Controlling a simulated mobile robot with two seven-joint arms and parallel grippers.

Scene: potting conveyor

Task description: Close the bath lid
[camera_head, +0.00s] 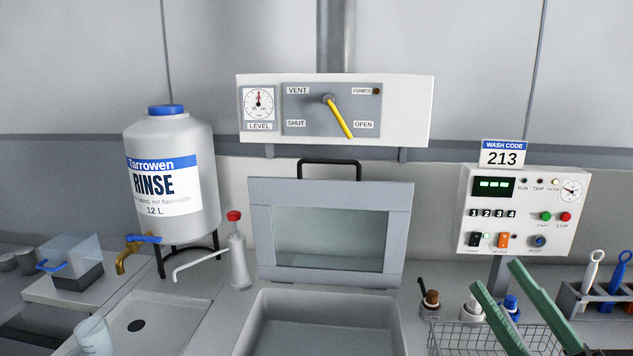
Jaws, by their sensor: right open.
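The bath lid (262,235) is a grey frame around a glass pane, with a black handle (328,162) on its top edge. It stands raised, nearly upright, at the back of the open grey bath (260,312). The bath's front is cut off by the lower picture edge. My right gripper (496,274) shows as two green fingers at the lower right, spread apart and empty. It is to the right of the lid and apart from it, in front of the control box's lower part. My left gripper is out of view.
Above the lid hangs a vent panel (300,110) with a yellow lever toward OPEN. A control box (470,215) stands right. A wire basket (445,340) and small bottles lie near my right gripper. Left are a rinse tank (200,140), a red-topped bottle (238,262) and a sink (165,305).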

